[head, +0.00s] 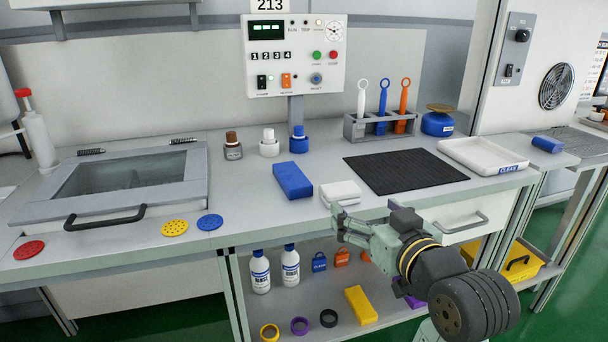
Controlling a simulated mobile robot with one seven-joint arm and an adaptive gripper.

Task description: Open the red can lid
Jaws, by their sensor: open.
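No red can with a lid is plain in the head view. A flat red perforated disc (30,249) lies on the bench at the far left front. A white bottle with a red cap (36,128) stands at the left behind it. A round blue can (438,123) with a brass-coloured top stands at the back right. My gripper (337,222) is open and empty at the bench's front edge, just in front of a white block (341,193). It is far from the red disc, and I cannot tell its exact height.
A lidded basin with a black handle (105,217) fills the left. Yellow (174,228) and blue (210,222) discs lie before it. A blue block (293,181), black mat (404,171), white tray (484,156) and tool rack (381,126) occupy the bench. Bottles stand on the lower shelf.

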